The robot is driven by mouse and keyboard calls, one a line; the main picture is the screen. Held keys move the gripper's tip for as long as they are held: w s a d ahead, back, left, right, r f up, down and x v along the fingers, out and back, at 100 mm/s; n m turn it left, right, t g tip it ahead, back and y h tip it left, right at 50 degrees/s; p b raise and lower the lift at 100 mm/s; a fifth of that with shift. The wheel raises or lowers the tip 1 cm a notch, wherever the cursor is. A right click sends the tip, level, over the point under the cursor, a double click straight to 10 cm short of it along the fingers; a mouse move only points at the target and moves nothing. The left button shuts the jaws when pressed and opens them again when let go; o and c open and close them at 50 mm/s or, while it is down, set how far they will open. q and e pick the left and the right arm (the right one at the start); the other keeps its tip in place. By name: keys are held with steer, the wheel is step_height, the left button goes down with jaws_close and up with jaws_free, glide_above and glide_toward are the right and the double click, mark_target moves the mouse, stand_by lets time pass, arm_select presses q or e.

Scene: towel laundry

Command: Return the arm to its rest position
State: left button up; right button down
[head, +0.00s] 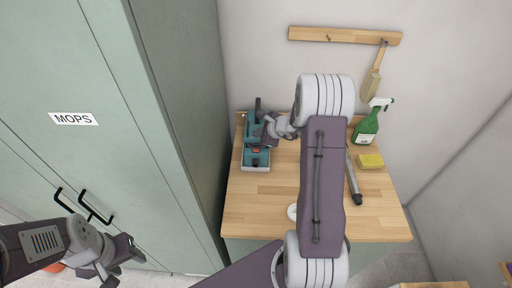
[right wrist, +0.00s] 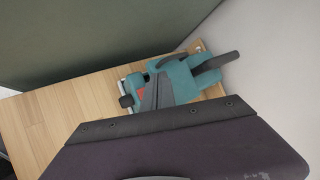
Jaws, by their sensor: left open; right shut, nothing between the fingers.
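My right arm (head: 323,185) reaches over the wooden worktop, its large purple link covering the middle of it. My right gripper (head: 267,134) is shut and empty at the left of the worktop, close beside a teal power tool (head: 256,158). Whether it touches the tool cannot be told. In the right wrist view the teal tool (right wrist: 183,80) lies beyond the gripper's dark body, which hides the near part of the worktop. My left gripper (head: 124,265) is open and empty at the lower left, in front of the green cabinet and away from the worktop.
The worktop (head: 258,206) also carries a green spray bottle (head: 366,128), a yellow sponge (head: 370,161) and a dark tube (head: 353,182). A brush (head: 372,83) hangs from a wall rail (head: 345,36). The tall cabinet (head: 105,150) labelled MOPS stands close at the left.

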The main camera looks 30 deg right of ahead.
stand_by(0.3)
steer(key=s+a+f+n+g+y+b, duration=0.1)
steer(key=s+a+f+n+g+b, duration=0.1)
steer(key=s+a+n, duration=0.4)
steer(key=s+a+f+n+g+y+b, duration=0.1)
steer(key=s+a+f+n+g+b, duration=0.2)
steer(key=a, duration=0.4)
steer(key=s+a+f+n+g+h+b, duration=0.1)
steer(key=s+n, duration=0.6)
steer(key=n, duration=0.1)
steer(key=s+a+f+n+g+h+b, duration=0.1)
steer(key=s+f+n+h+b, duration=0.1)
steer(key=s+n, duration=0.5)
steer(key=shift+s+a+n+g, duration=0.3)
steer(key=shift+s+n+g, duration=0.1)
steer(key=shift+s, duration=0.35)
steer(key=shift+f, duration=0.1)
